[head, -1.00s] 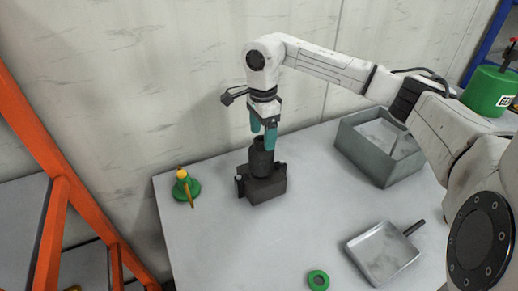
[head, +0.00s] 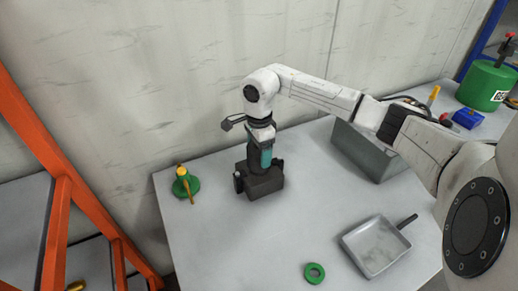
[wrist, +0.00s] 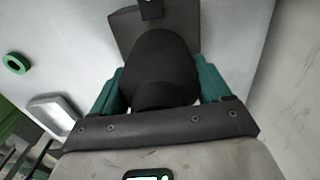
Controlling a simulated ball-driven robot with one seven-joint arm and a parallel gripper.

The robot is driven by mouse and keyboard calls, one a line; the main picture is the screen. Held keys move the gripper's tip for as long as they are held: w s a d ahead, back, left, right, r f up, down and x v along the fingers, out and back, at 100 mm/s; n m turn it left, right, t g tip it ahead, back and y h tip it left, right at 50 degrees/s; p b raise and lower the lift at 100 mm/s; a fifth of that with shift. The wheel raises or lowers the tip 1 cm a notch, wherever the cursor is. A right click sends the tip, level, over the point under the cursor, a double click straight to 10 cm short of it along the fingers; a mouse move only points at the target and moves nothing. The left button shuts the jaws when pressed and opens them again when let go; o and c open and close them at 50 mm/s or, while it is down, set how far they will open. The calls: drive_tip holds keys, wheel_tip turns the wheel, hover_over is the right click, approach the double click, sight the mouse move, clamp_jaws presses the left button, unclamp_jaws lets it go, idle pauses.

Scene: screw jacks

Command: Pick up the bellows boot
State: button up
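The bellows boot, a dark rounded cylinder (head: 254,161), stands upright on a dark block-shaped body (head: 262,183) on the table. It fills the middle of the wrist view (wrist: 160,65). My gripper (head: 262,157) points down over it from above. Its teal fingers lie on either side of the boot, as the wrist view shows (wrist: 158,88). The fingers are spread about as wide as the boot, and I cannot tell whether they touch it. The boot's far side is hidden.
A green base with a yellow top (head: 184,184) stands to the left. A grey pan (head: 377,246) and a green ring (head: 314,273) lie in front. A grey bin (head: 364,150) stands behind right, partly under my arm. An orange frame (head: 62,190) rises beyond the table's left edge.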

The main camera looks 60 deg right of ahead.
drive_tip(key=c, duration=1)
drive_tip(key=shift+c, duration=0.2)
drive_tip(key=shift+r, duration=0.15)
